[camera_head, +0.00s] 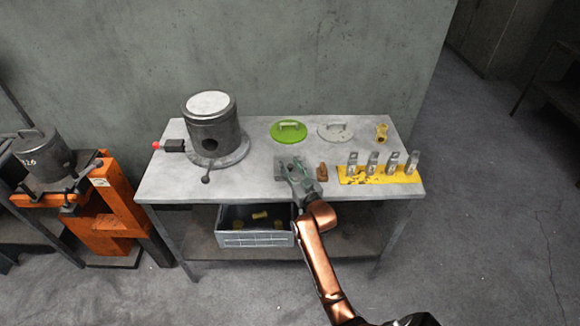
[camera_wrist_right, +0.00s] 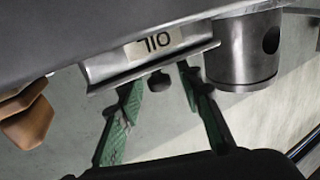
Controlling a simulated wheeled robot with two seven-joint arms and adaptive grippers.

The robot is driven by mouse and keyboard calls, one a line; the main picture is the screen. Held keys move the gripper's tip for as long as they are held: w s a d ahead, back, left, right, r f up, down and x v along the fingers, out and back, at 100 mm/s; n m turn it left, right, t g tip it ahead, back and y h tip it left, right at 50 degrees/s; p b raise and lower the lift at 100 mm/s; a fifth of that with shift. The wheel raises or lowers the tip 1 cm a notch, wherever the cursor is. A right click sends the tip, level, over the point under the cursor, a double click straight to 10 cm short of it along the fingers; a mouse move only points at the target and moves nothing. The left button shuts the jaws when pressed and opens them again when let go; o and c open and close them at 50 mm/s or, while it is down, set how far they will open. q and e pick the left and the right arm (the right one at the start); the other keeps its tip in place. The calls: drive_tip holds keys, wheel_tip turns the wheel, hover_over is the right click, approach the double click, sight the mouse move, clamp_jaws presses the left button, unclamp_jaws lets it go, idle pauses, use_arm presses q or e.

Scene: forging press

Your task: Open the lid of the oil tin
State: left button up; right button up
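The oil tin (camera_wrist_right: 207,50) is a low grey metal box with a pale label in dark letters, seen upside down in the right wrist view. A dark knob (camera_wrist_right: 160,82) stands out on its lid side, and the lid appears closed. My right gripper (camera_wrist_right: 161,77) has its two green fingers apart, one on each side of the knob, with gaps visible. In the head view my right gripper (camera_head: 297,170) reaches over the front middle of the table, and it partly hides the tin (camera_head: 281,163). My left gripper is not in view.
A grey cylinder (camera_head: 213,130) with a side hole stands left on the table (camera_head: 165,185). A green lid (camera_head: 288,131) and a grey lid (camera_head: 335,132) lie behind. A brown block (camera_head: 322,172) and yellow rack (camera_head: 385,178) are close on the right. A crate (camera_head: 255,240) sits below.

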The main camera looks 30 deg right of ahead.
clamp_jaws()
idle(0.3)
idle(0.3)
